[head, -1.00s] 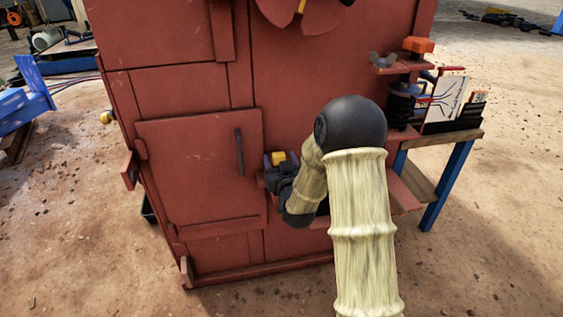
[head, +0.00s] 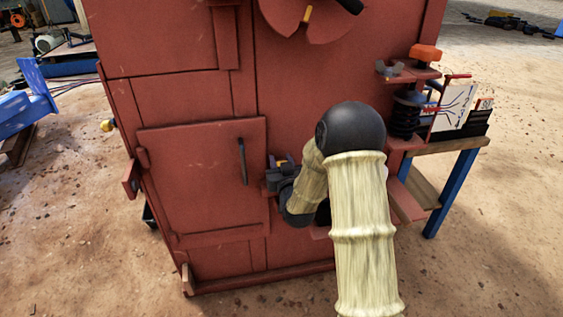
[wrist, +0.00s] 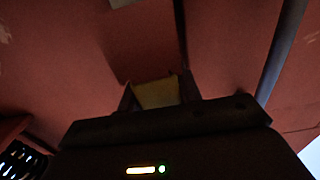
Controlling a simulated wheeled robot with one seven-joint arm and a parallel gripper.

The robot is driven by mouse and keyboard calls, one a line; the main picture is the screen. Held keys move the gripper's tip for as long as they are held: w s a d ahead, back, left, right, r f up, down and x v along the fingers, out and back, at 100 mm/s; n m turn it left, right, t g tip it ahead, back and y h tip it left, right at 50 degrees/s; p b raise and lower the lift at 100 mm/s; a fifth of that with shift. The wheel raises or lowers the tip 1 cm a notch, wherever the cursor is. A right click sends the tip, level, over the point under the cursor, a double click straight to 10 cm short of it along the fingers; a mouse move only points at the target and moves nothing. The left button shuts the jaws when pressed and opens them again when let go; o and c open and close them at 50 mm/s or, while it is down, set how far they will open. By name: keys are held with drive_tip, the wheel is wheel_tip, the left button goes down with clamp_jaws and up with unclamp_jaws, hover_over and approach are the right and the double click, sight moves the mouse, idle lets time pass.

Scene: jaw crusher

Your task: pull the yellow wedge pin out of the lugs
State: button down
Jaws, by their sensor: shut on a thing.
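The yellow wedge pin (wrist: 157,92) shows in the dim wrist view as a yellow block between my two fingers. My gripper (wrist: 160,94) is shut on it, close in front of the red crusher wall. In the head view my gripper (head: 279,168) is small and dark, beside the right edge of the red door, and only a sliver of yellow shows there. The lugs cannot be made out clearly, so I cannot tell how far the pin sits in them.
The red door (head: 205,180) with a dark upright handle (head: 243,161) is left of my gripper. A red wheel (head: 310,18) is above. At right, a bracket carries an orange block (head: 425,53), beside a blue-legged bench (head: 452,193). Open dirt ground lies around.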

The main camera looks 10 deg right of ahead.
drive_tip(key=shift+r+p, duration=5)
drive_tip(key=shift+r, duration=3.4)
drive_tip(key=shift+s+f, duration=0.1)
drive_tip(key=s+r+b, duration=0.1)
drive_tip(key=s+b, duration=0.2)
drive_tip(key=s, duration=0.8)
drive_tip(key=shift+s+b, duration=0.35)
drive_tip(key=shift+s, duration=0.05)
